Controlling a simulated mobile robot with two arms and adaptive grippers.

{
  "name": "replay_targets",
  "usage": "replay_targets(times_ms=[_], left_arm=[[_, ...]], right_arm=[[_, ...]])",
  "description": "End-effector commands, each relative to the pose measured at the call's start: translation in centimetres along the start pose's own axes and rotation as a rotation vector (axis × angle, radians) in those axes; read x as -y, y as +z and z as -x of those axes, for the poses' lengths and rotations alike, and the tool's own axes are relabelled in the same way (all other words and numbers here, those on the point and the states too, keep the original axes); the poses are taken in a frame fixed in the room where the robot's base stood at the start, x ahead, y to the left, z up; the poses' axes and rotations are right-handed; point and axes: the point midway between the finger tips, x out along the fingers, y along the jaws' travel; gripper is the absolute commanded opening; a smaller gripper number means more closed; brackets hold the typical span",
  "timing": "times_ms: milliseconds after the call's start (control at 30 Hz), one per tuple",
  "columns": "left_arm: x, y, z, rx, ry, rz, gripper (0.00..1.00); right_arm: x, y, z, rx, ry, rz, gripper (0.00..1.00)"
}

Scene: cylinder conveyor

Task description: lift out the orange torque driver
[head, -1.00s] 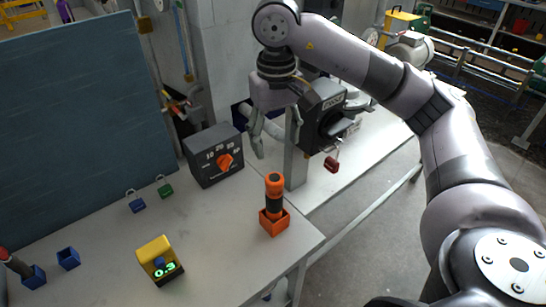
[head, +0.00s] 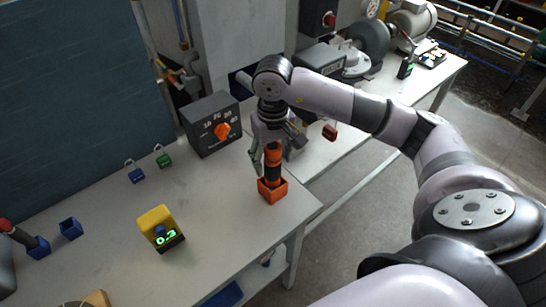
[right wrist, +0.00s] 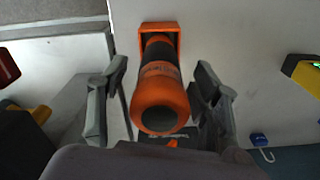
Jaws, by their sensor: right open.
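The orange torque driver (head: 273,162), with a black band, stands upright in an orange square holder (head: 272,190) near the right edge of the table. In the right wrist view the driver (right wrist: 160,95) points toward the camera, with the holder (right wrist: 159,35) behind it. My right gripper (head: 262,160) is open at the driver, with its fingers around the upper part. In the right wrist view the fingers (right wrist: 160,88) are on either side of the driver, with visible gaps. My left gripper is not in view.
A grey box with an orange knob (head: 212,124) stands behind the driver. A yellow device with a green display (head: 160,228) is front left. Small padlocks (head: 135,173) and blue holders (head: 70,228) lie farther left. Bare table lies between.

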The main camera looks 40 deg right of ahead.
Motion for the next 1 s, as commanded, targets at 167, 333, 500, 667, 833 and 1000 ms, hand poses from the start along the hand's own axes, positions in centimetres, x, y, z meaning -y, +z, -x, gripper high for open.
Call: replay_targets(times_ms=[167, 333, 500, 667, 833, 1000], left_arm=[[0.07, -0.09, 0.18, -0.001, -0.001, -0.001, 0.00], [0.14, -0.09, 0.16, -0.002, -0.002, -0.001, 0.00], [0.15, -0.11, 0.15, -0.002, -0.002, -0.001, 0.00], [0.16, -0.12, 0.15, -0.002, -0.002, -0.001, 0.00], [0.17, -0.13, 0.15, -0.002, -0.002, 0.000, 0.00], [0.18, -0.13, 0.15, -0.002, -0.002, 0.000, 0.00]], right_arm=[[-0.02, 0.04, -0.81, 0.001, 0.001, 0.000, 0.58], [0.00, 0.02, -0.87, 0.000, 0.000, 0.000, 0.58], [0.00, 0.02, -0.84, 0.000, 0.000, 0.000, 0.51], [0.00, 0.01, -0.83, 0.000, 0.000, 0.000, 0.41], [0.00, 0.01, -0.82, 0.000, 0.000, 0.000, 0.29], [0.00, 0.01, -0.81, 0.000, 0.000, 0.000, 0.18]])
